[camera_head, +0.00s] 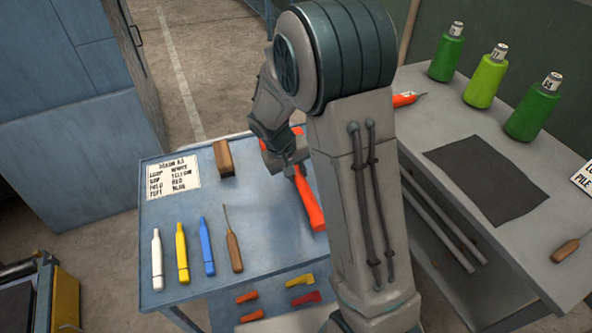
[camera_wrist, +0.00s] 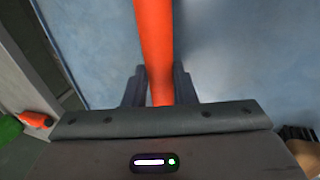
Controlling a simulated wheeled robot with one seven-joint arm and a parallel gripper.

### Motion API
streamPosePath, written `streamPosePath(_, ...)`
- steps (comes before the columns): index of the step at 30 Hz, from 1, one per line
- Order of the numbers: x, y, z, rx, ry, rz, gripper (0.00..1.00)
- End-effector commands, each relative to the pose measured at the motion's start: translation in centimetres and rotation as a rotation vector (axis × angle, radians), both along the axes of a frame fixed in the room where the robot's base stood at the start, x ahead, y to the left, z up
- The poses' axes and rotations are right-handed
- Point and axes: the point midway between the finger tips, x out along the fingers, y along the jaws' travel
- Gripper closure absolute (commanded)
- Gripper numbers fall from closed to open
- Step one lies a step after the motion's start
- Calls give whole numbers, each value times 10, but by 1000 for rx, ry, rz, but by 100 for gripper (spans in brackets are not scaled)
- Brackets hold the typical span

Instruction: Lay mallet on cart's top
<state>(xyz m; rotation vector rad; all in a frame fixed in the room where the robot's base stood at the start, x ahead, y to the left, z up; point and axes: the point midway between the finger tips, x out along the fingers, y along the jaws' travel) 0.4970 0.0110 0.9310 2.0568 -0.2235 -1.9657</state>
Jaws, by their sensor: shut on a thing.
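The mallet (camera_head: 309,203) shows as an orange shaft in the head view; part of it is hidden behind my arm. My gripper (camera_head: 287,168) is shut on it, above the right part of the blue cart's top (camera_head: 268,240). In the wrist view, the orange mallet (camera_wrist: 154,40) runs up from between the two dark fingers of my gripper (camera_wrist: 159,88), with the blue cart top behind it. I cannot tell whether the mallet touches the top. Its far end is out of the wrist view.
On the cart's top are a label card (camera_head: 173,177), a wooden block (camera_head: 223,158), white, yellow and blue markers (camera_head: 207,247) and a wood-handled awl (camera_head: 234,245). Small coloured pieces (camera_head: 302,280) lie on a lower shelf. A grey bench (camera_head: 440,130) with green bottles (camera_head: 485,80) stands right.

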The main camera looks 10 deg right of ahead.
Motion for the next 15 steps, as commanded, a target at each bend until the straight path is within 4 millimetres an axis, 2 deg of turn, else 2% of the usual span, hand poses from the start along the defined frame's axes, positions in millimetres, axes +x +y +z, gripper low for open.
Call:
streamPosePath(5, 1, 0, 0, 0, -4, 0, 100)
streamPosePath(6, 0, 0, -1, 0, 0, 0, 73)
streamPosePath(8, 0, 0, -1, 0, 0, 0, 56)
streamPosePath(9, 0, 0, -1, 0, 0, 0, 54)
streamPosePath(15, 0, 0, 0, 0, 0, 0, 54)
